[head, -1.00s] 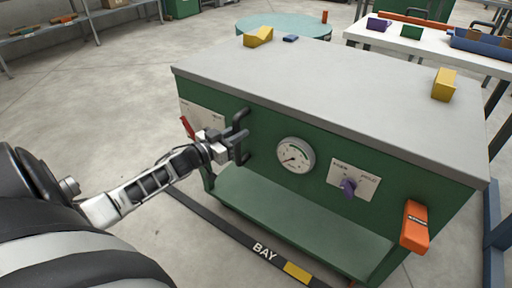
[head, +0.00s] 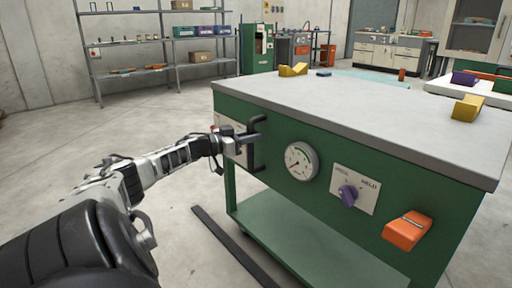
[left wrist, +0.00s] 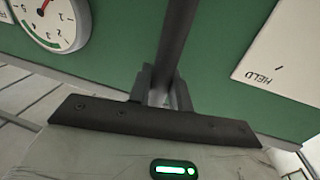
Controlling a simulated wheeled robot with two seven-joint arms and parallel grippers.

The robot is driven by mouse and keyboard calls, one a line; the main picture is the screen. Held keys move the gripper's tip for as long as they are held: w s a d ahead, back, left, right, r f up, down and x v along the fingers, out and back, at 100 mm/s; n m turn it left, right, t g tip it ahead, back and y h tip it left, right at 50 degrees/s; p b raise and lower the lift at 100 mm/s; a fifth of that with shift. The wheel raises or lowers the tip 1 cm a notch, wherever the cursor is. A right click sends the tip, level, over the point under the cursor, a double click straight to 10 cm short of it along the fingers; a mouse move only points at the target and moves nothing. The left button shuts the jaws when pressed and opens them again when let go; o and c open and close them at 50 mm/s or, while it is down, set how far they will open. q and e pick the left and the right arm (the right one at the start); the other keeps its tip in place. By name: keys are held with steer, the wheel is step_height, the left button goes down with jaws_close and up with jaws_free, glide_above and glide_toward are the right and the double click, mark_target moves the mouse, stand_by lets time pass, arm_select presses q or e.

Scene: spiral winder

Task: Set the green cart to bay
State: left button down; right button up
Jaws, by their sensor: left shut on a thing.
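The green cart (head: 290,212) has a flat grey top and stands on the floor in front of me. My left gripper (head: 249,144) is at the black upright handle (head: 258,126) on the cart's green face. It is shut on the handle. The left wrist view shows the handle's bar (left wrist: 176,42) between the fingers of the gripper (left wrist: 163,96). A dark strip (head: 232,243) lies on the floor along the cart's near side. No BAY lettering shows now. My right gripper is not in view.
The cart's face carries a dial gauge (head: 301,161), a purple knob (head: 348,195) and an orange handle (head: 407,231). Yellow blocks (head: 293,69) (head: 467,108) sit on its top. A shelf rack (head: 176,45) stands behind. The floor at the left is open.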

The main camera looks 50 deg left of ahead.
arm_select(q)
steer(key=shift+a, duration=0.1)
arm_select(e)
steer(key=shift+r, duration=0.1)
arm_select(q)
steer(key=c, duration=1.3)
jaws_free()
steer(key=shift+c, duration=0.2)
steer(key=shift+s, duration=0.15)
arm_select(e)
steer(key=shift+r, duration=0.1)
